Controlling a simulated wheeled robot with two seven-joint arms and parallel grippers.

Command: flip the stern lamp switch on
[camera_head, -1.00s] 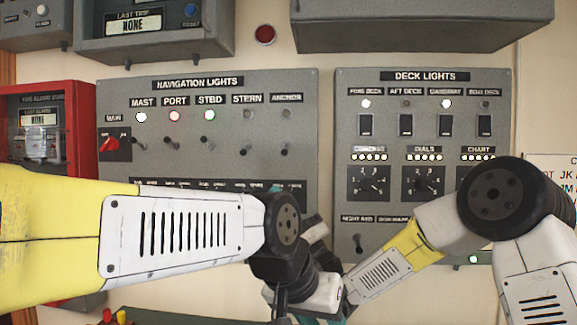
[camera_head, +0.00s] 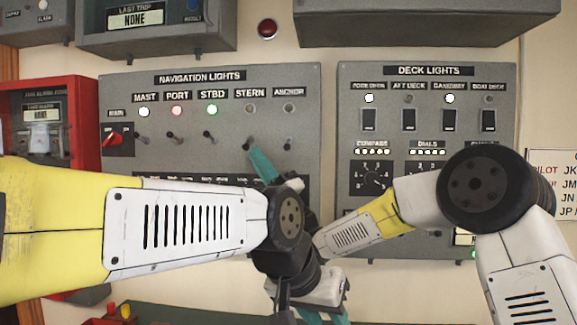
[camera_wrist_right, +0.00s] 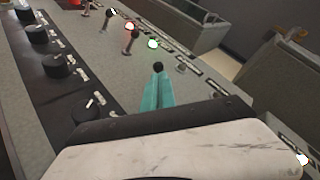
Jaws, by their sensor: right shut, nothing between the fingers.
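The stern switch (camera_head: 247,146) is a small dark toggle on the grey navigation lights panel, below the STERN label. The stern lamp (camera_head: 250,108) above it is unlit. My right gripper (camera_head: 258,158) has its teal fingers shut and empty, tips close below and right of that toggle. In the right wrist view, the teal fingertips (camera_wrist_right: 157,78) lie right at the toggle's round black knob (camera_wrist_right: 157,67); I cannot tell whether they touch. My left gripper (camera_head: 322,316) shows only as teal pieces at the bottom edge, mostly cut off and behind its wrist.
The mast (camera_head: 144,112), port (camera_head: 177,111) and starboard (camera_head: 212,110) lamps are lit, with their toggles below. The unlit anchor lamp (camera_head: 288,108) and its toggle (camera_head: 288,145) sit to the right. The deck lights panel (camera_head: 430,85) is further right. My left arm crosses below the switches.

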